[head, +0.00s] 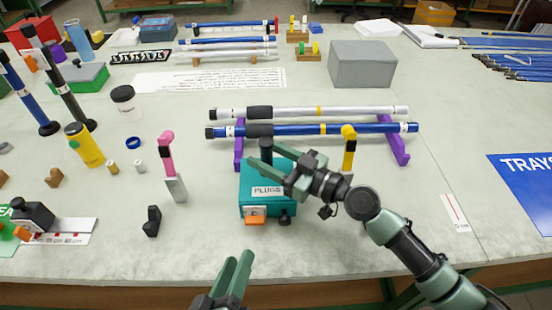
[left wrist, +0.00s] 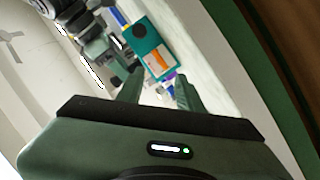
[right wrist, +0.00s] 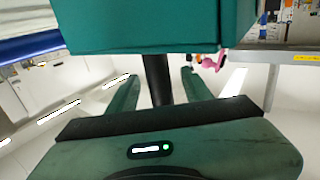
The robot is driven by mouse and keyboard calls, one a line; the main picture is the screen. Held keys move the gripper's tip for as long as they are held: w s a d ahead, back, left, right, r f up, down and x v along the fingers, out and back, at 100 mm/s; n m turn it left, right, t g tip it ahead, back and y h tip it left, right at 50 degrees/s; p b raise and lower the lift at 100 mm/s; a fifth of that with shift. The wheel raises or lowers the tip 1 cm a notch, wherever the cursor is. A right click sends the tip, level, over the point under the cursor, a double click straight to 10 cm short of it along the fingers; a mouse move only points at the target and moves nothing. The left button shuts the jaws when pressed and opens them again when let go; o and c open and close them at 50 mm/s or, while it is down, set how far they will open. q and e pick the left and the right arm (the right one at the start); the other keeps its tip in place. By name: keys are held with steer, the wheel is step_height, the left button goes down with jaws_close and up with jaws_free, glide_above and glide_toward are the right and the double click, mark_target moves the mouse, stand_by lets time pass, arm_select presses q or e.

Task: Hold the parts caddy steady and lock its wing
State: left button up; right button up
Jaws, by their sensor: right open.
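The parts caddy (head: 258,182) is a teal box labelled PLUGS on the table, also in the left wrist view (left wrist: 143,36). An orange wing (head: 255,216) is at its lower front edge, beside a small black knob (head: 286,218). A dark post (head: 266,147) stands up from the caddy. My right gripper (head: 263,156) is open, with its fingers on either side of the post; the right wrist view shows the post (right wrist: 157,80) between them with gaps. My left gripper (head: 238,258) is open and empty at the table's front edge, apart from the caddy.
Behind the caddy, a purple rack (head: 239,145) holds a blue rod and a silver rod. A yellow-topped tool (head: 349,150) stands right. The table in front of the caddy is clear.

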mark_target(254, 224)
jaws_close()
arm_select(q)
steer(key=o, duration=0.4)
steer(key=shift+o, duration=0.8)
steer(key=s+d+f+m+h, duration=0.1)
steer(key=s+d+f+m, duration=0.1)
steer(key=d+m, duration=0.4)
steer(key=shift+s+f+t, duration=0.15)
steer(key=shift+s+t, duration=0.1)
steer(key=shift+t, duration=0.05)
steer(key=w+a+y, duration=0.1)
steer(key=w, duration=0.2)
steer(key=w+t+y, duration=0.1)
steer(key=w+y, duration=0.1)
steer(key=w, duration=0.2)
steer(key=w+a+t+y, duration=0.1)
steer(key=w+y, duration=0.1)
steer(key=w, duration=0.2)
steer(key=shift+w+a, duration=0.2)
steer(key=shift+a, duration=0.15)
steer(key=shift+c, duration=0.3)
